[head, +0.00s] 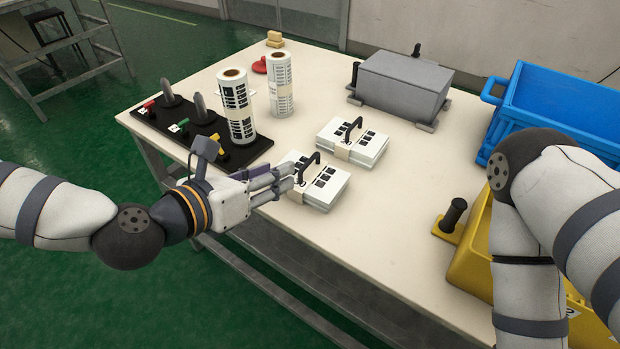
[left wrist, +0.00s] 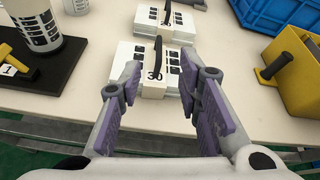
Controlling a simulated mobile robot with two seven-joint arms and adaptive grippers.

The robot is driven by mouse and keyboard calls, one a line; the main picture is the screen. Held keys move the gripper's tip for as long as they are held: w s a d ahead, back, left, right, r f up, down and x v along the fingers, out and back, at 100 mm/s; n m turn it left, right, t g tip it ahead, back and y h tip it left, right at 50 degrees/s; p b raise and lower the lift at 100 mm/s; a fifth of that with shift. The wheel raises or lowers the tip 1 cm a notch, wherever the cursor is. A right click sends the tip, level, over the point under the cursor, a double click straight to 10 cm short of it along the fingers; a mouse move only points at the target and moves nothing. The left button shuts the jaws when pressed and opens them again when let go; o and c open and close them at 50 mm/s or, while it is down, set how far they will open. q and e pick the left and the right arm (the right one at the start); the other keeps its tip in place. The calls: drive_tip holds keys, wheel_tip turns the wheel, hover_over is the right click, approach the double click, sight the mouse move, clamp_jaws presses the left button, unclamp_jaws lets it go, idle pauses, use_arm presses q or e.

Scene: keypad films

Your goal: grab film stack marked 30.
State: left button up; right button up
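The film stack marked 30 (left wrist: 144,55) lies flat on the table, white with dark printed squares, a label band and a black upright handle. It also shows in the head view (head: 326,193), where its label is not readable. My left gripper (head: 288,178) is at the stack's left side. In the left wrist view my left gripper (left wrist: 160,75) is open, with the stack's handle showing between its purple-padded fingers and no grip on it. A second, similar stack (head: 368,147) lies just behind. My right arm enters at the right; its gripper is out of view.
Two film rolls (head: 237,108) and a black rack (head: 255,150) with colored handles stand at the left. A grey box (head: 400,85) is at the back. A blue crate (head: 560,100) and a yellow bin (head: 478,255) are at the right. The front table middle is clear.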

sight(307, 162)
use_arm(q)
drive_tip(key=x, duration=1.1)
drive_tip(key=shift+s+a+f+b, duration=0.1)
drive_tip(key=shift+f+b, duration=0.2)
clamp_jaws()
